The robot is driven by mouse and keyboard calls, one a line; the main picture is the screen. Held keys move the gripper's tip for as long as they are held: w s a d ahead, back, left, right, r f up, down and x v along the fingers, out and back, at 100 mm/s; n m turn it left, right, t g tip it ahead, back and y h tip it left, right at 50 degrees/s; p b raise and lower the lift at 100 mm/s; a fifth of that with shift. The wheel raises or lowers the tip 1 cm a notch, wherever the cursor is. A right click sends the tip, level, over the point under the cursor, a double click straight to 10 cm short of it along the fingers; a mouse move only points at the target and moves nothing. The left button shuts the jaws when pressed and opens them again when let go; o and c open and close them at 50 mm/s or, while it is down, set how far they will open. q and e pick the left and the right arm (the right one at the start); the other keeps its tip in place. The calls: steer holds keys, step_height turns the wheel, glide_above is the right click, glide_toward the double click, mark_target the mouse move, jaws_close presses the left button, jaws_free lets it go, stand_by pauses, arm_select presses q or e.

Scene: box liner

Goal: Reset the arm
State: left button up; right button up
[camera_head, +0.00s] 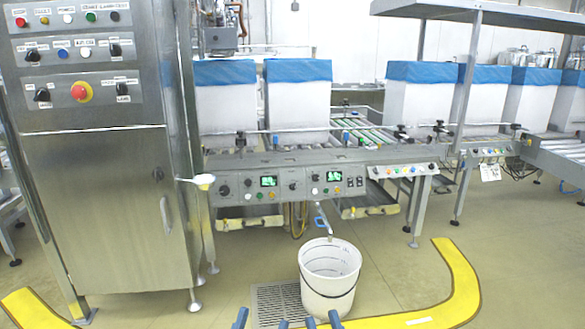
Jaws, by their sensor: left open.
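My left gripper (262,321) shows at the bottom edge of the head view as two blue fingertips with a clear gap between them. It is open, with nothing seen between the tips. My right gripper (322,321) is just to its right, in front of the lower part of a white bucket (327,285). Its two fingertips stand apart, with a narrower gap than the left's. Most of both grippers and both arms are below the picture edge. The bucket stands upright on the floor; I cannot tell whether a gripper touches it.
A steel control cabinet (100,200) with a red-yellow stop button stands at left. Behind is a conveyor line (300,170) with several white boxes (298,105) with blue liners. A floor drain grate (278,303) lies beside the bucket. Yellow floor strips (460,275) curve at both sides.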

arm_select(q)
step_height(320, 180, down, 8)
steer(key=w+a+g+y+p, duration=0.15)
steer(key=g+y+p, duration=0.25)
steer(key=g+p, duration=0.8)
arm_select(e)
step_height(320, 180, down, 8)
steer(key=w+d+g+h+p, duration=0.15)
steer(key=g+h, duration=0.25)
steer(key=g, duration=0.7)
arm_select(q)
steer(key=s+a+f+g+y+p, duration=0.1)
steer(key=s+a+f+g+p, duration=0.1)
steer(key=s+g+p, duration=0.3)
steer(key=s+a+f+n+g+y+p, duration=0.1)
steer(key=s+a+g+p, duration=0.4)
steer(key=s, duration=0.6)
steer(key=shift+s+f+y+p, duration=0.2)
steer(key=shift+f+y+p, duration=0.4)
steer(key=shift+f, duration=0.25)
arm_select(e)
steer(key=s+d+f+g+h, duration=0.1)
steer(key=s+d+f+g, duration=0.1)
steer(key=s+g, duration=0.3)
steer(key=s+d+f+m+g+h, duration=0.1)
steer(key=s+d+g, duration=0.4)
steer(key=s, duration=0.6)
steer(key=shift+s+f+g+h, duration=0.2)
steer(key=shift+f+g+h, duration=0.35)
steer(key=shift+f, duration=0.3)
